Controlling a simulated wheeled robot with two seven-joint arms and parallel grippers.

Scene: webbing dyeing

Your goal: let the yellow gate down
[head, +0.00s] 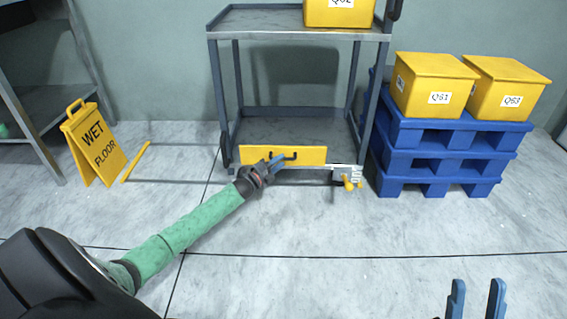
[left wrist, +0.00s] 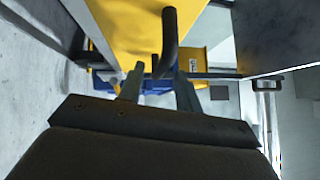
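The yellow gate (head: 312,155) stands upright along the front of the grey cart's bottom shelf. A black handle (head: 291,155) sticks out from its face. My left gripper (head: 276,164) is at the gate's front, close to the handle. In the left wrist view, its two fingers (left wrist: 158,85) are apart, with the black handle (left wrist: 169,42) showing between and beyond them; I cannot tell whether they touch it. The yellow gate (left wrist: 125,25) fills the upper part there. My right gripper (head: 476,299) is open and empty at the bottom right of the head view.
A grey latch plate with a yellow knob (head: 346,182) sits at the cart's (head: 225,90) lower right. Blue pallets (head: 440,160) with yellow bins (head: 432,75) stand right of it. A wet floor sign (head: 92,145) and a yellow bar (head: 136,162) are left. The front floor is clear.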

